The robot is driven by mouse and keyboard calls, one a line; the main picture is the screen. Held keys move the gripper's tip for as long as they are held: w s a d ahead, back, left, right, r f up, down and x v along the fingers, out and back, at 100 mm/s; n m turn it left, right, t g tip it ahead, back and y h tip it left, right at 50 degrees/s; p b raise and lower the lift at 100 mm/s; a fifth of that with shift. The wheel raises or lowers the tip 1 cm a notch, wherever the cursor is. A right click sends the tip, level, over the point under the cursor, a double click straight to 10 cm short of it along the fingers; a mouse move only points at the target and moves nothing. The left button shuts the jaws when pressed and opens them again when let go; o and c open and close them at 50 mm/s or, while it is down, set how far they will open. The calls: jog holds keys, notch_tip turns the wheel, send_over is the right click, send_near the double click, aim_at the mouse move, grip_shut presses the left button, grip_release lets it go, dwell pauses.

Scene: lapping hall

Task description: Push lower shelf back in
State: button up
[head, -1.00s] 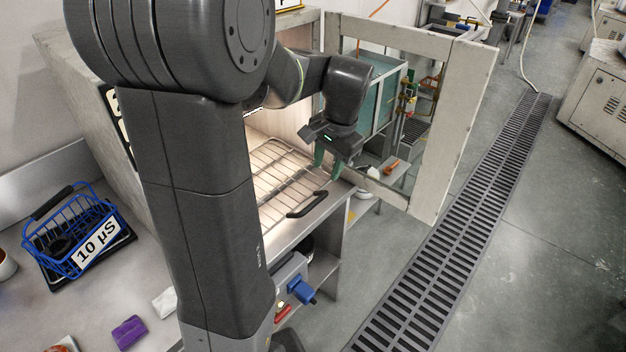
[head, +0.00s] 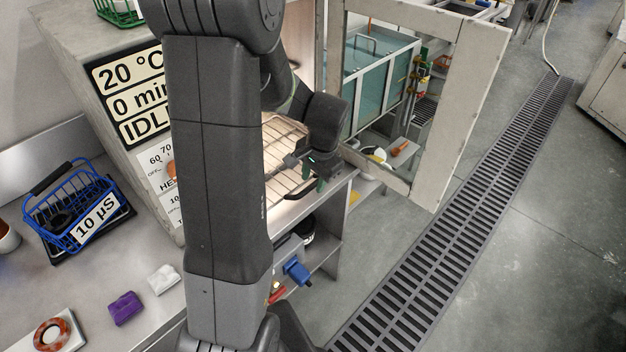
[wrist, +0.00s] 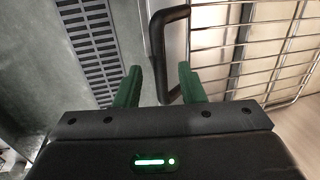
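A wire shelf (head: 284,150) shows inside the lit chamber of the oven-like cabinet, partly hidden behind my arm. It also fills the right of the wrist view (wrist: 270,40). A black bar handle (wrist: 157,50) is at the shelf's front edge in the wrist view; in the head view my gripper and arm mostly cover it. My gripper (head: 314,180) is at the chamber's front opening, just over the sill. Its green fingers (wrist: 160,88) are apart, with the lower end of the handle showing between them, close to the right finger. Contact cannot be told.
The cabinet door (head: 450,110) stands open to the right. A floor drain grating (head: 460,215) runs beyond it. A blue basket (head: 62,212), a purple block (head: 125,308) and a white block (head: 163,279) are on the steel bench at left. The floor at right is clear.

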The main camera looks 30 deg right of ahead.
jog(key=shift+w+f, duration=0.1)
jog(key=shift+f, duration=0.5)
grip_shut()
jog(key=shift+w, duration=0.1)
jog(key=w+a, duration=0.2)
jog(key=w, duration=0.4)
jog(key=w+a+p, duration=0.1)
jog(key=w+a, duration=0.1)
jog(key=w, duration=0.5)
jog(key=w+a, duration=0.1)
jog(key=w, duration=0.5)
jog(key=shift+w+a, duration=0.2)
jog(key=shift+a, duration=0.2)
jog(key=shift+w+r, duration=0.1)
jog(key=shift+w, duration=0.15)
